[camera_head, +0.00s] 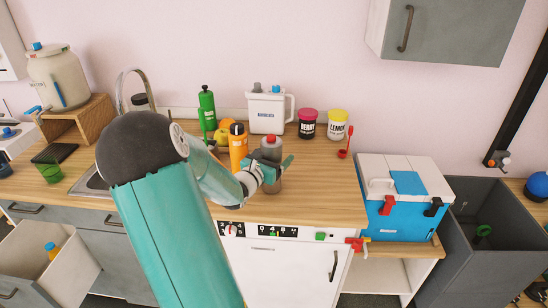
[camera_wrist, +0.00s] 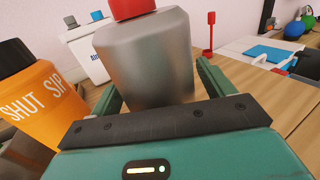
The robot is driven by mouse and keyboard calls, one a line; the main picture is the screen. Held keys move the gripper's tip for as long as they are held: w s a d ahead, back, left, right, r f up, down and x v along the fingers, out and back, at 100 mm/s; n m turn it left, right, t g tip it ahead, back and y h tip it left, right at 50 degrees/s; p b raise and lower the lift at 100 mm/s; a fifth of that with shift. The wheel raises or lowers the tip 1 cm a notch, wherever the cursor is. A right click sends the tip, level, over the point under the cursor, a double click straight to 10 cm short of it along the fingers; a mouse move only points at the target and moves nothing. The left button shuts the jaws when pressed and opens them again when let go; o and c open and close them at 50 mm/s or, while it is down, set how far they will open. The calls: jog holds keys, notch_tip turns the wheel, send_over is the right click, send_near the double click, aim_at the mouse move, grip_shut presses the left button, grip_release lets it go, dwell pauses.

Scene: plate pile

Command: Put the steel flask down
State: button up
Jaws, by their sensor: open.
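The steel flask (camera_head: 270,174) with a red cap stands upright at the front of the wooden counter. My gripper (camera_head: 277,166) is at the flask, with its jaws open on either side of it. In the wrist view the flask (camera_wrist: 148,62) is between the two green fingers (camera_wrist: 160,90), and its lower part is hidden by the gripper body. Whether a finger touches the flask I cannot tell.
An orange bottle (camera_head: 238,148) stands close left of the flask. Behind are a green bottle (camera_head: 207,110), a white jug (camera_head: 266,112) and two jars (camera_head: 308,122). A red scoop (camera_head: 345,145) and a blue-and-white cooler (camera_head: 405,205) are right. Counter right of the flask is clear.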

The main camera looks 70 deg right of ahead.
jog(key=v, duration=1.2)
